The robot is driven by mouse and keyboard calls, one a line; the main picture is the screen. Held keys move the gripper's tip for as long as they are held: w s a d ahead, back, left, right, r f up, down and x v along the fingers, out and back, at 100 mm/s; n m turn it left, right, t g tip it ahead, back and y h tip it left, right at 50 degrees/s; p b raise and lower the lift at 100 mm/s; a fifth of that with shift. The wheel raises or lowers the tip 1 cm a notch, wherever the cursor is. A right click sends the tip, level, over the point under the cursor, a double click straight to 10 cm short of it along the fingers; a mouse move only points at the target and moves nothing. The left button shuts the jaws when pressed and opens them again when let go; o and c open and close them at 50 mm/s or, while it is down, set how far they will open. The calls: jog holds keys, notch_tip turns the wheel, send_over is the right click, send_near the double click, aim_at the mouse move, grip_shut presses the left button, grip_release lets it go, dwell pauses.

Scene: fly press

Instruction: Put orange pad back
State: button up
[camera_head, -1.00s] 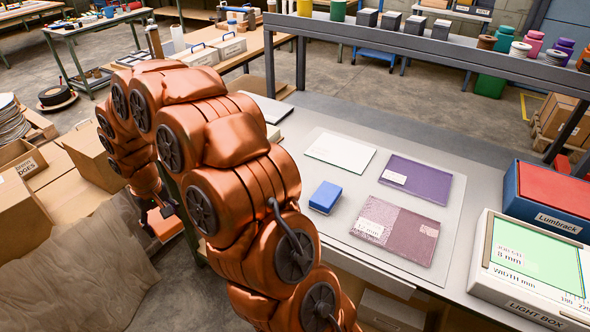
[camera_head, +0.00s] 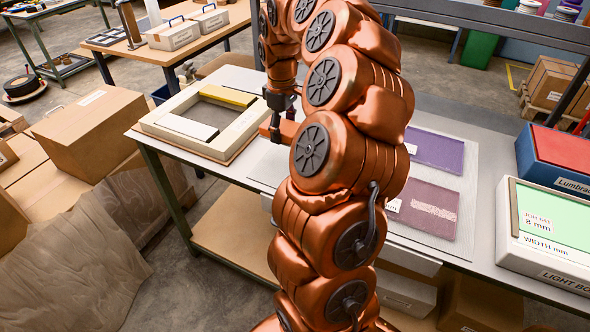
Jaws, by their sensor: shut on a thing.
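My gripper (camera_head: 277,104) is shut on the orange pad (camera_head: 287,130) and holds it over the workbench, just right of a cream frame. The pad is partly hidden by my arm. The cream frame (camera_head: 158,137) lies on the bench's left part. It has a yellow pad (camera_head: 227,95) along its far side and a white pad (camera_head: 188,128) along its near side, with a grey recess (camera_head: 209,111) between them. I cannot tell whether the orange pad touches anything.
Purple (camera_head: 436,151) and mauve (camera_head: 428,208) sheets lie on the mat to the right. A light box (camera_head: 550,235) and a blue box with a red top (camera_head: 556,160) stand at the bench's right end. Cardboard boxes (camera_head: 92,132) stand left of the bench.

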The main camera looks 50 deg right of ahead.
aim_at(297, 125)
jog(key=shift+s+d, duration=1.3)
notch_tip(297, 125, down, 10)
jog(key=shift+r+p, duration=0.1)
jog(key=shift+p, duration=0.7)
jog(key=o, duration=1.1)
notch_tip(297, 125, up, 11)
jog(key=shift+f+b, duration=0.15)
jog(key=shift+b, duration=0.95)
jog(key=shift+r, duration=0.65)
